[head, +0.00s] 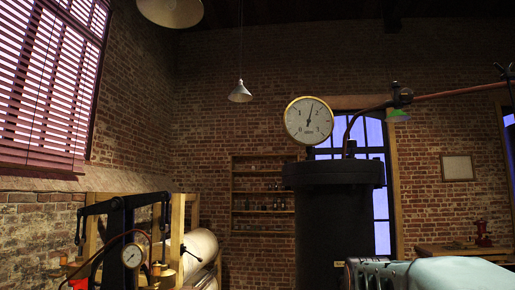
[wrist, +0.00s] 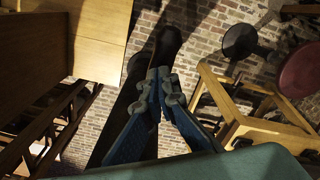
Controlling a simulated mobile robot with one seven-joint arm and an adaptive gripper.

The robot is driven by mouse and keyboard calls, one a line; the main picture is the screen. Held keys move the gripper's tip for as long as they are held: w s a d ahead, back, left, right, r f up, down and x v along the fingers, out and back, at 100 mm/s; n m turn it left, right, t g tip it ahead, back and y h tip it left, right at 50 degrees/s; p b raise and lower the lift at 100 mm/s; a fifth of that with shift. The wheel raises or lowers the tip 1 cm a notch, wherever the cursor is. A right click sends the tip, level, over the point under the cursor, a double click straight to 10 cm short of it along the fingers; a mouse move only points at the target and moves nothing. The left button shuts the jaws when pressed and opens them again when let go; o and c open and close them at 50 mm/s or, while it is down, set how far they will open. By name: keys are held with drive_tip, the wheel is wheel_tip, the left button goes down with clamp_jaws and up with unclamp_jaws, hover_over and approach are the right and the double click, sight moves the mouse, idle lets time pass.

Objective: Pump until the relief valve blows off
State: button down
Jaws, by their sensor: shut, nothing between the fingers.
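In the head view a large round gauge (head: 308,121) stands on a dark upright cylinder (head: 330,225). Its needle points just right of straight up, between 1 and 2. A dark fitting (head: 402,95) with a green part below it sits on the pipe right of the gauge; I cannot tell for sure whether it is the relief valve. At lower left stands a dark pump-like frame with a rocking beam (head: 122,200) and a small gauge (head: 132,256). My gripper (wrist: 160,78) is shut and empty in the wrist view, pointing at the brick floor. It touches nothing I can make out.
A pale horizontal tank (head: 200,250) lies in a wooden frame at lower left. A wooden frame (wrist: 240,125) stands close right of my gripper in the wrist view, with a red round top (wrist: 300,70) beyond. A wooden cabinet (wrist: 100,35) is at upper left.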

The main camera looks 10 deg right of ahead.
wheel_tip(320, 180, down, 13)
drive_tip(key=b, duration=0.9)
wheel_tip(320, 180, up, 14)
drive_tip(key=p, duration=1.2)
drive_tip(key=shift+r+p, duration=0.1)
drive_tip(key=shift+p, duration=0.3)
wheel_tip(320, 180, down, 14)
drive_tip(key=f+b, duration=0.1)
drive_tip(key=b, duration=1)
wheel_tip(320, 180, up, 15)
drive_tip(key=p, duration=1.2)
drive_tip(key=shift+p, duration=0.3)
drive_tip(key=shift+f, duration=0.1)
